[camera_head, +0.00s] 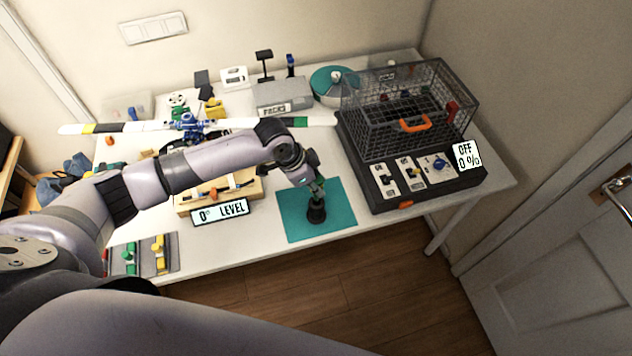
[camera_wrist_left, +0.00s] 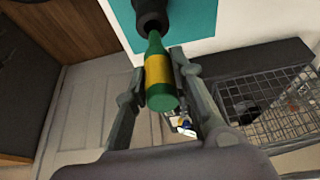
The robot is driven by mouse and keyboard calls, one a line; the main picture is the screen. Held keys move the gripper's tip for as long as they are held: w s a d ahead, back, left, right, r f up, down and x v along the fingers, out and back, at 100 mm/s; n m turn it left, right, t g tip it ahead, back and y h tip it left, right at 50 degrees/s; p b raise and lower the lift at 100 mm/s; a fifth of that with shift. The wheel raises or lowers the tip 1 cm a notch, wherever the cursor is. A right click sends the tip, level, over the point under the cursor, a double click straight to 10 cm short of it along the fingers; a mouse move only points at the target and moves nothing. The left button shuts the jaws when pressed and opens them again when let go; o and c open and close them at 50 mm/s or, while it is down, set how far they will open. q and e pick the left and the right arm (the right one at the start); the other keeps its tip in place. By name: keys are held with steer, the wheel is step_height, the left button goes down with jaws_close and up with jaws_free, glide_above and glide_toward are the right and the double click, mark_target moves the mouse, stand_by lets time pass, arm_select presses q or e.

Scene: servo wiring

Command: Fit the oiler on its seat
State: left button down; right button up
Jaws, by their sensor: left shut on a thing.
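The oiler is likely the green bottle (camera_wrist_left: 160,85) with a yellow band, which shows in the left wrist view. My left gripper (camera_head: 318,184) is shut on it, with one finger on each side. Its narrow neck points away from the wrist camera, at a dark round piece (camera_wrist_left: 150,17), likely the seat. In the head view this black piece (camera_head: 316,213) stands on the teal mat (camera_head: 289,220), right below the gripper. The neck meets or overlaps the black piece; I cannot tell whether it is inside. My right gripper is not in view.
A wire cage (camera_head: 400,105) with an orange handle stands on a black control box (camera_head: 388,205) to the right. A wooden block with a "0° LEVEL" sign (camera_head: 220,212) lies left of the mat. A long propeller (camera_head: 262,123) lies behind. The mat's left part is bare.

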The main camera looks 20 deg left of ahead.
arm_select(q)
steer(key=shift+f+b, duration=0.5)
steer(key=shift+f, duration=0.25)
stand_by(0.3)
steer(key=shift+f+b, duration=1.05)
steer(key=shift+f, duration=0.7)
steer(key=c, duration=1.3)
jaws_free()
